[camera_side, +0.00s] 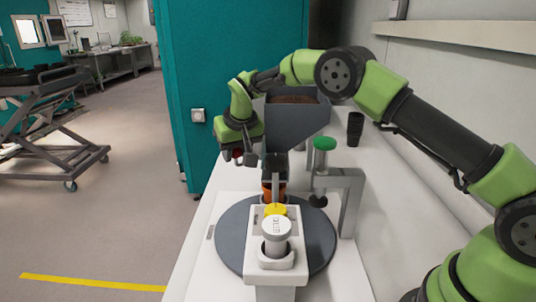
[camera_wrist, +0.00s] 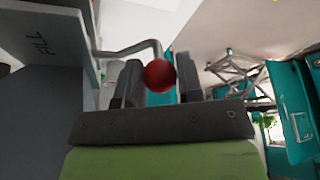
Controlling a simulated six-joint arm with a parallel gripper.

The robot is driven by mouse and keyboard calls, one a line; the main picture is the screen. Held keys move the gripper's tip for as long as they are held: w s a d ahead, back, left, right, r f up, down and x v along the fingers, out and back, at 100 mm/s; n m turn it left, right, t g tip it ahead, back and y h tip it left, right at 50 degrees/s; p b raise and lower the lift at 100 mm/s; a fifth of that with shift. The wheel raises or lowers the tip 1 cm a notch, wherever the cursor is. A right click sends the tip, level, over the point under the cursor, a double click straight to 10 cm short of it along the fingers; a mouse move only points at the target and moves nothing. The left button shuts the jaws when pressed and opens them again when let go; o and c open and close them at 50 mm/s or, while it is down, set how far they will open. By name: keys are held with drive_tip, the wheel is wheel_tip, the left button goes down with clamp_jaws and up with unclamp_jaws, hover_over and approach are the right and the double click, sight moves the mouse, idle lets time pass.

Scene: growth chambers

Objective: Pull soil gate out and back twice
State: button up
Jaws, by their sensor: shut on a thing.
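The soil hopper (camera_side: 297,122) is a dark grey bin with brown soil (camera_side: 292,99) in its top. The soil gate's handle is a bent grey rod (camera_wrist: 128,50) with a red ball knob (camera_wrist: 159,75). The rod comes from the side of a grey body marked FILL in the wrist view. My gripper (camera_wrist: 160,82) is shut on the red knob, which sits between its two dark fingers. In the side view my gripper (camera_side: 243,157) is at the hopper's left side, and only a bit of the red knob shows. The gate plate itself is hidden.
Below the hopper stands an orange pot (camera_side: 268,188) at the back of a dark round turntable (camera_side: 231,238). A white press with a yellow part (camera_side: 275,209) is in front. A green-topped knob (camera_side: 325,143) on a grey bracket is right. A black cup stack (camera_side: 355,128) stands behind.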

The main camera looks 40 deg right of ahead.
drive_tip(key=shift+a+r, duration=0.1)
drive_tip(key=s+a, duration=0.3)
drive_tip(key=shift+s+a, duration=0.1)
drive_tip(key=shift+a, duration=0.1)
idle(0.7)
idle(0.4)
drive_tip(key=shift+w+d, duration=1.85)
drive_tip(key=shift+d, duration=0.05)
drive_tip(key=o, duration=0.6)
drive_tip(key=shift+o, duration=0.2)
wheel_tip(320, 180, up, 6)
drive_tip(key=shift+r, duration=0.2)
drive_tip(key=shift+s+r, duration=0.1)
drive_tip(key=shift+r, duration=0.65)
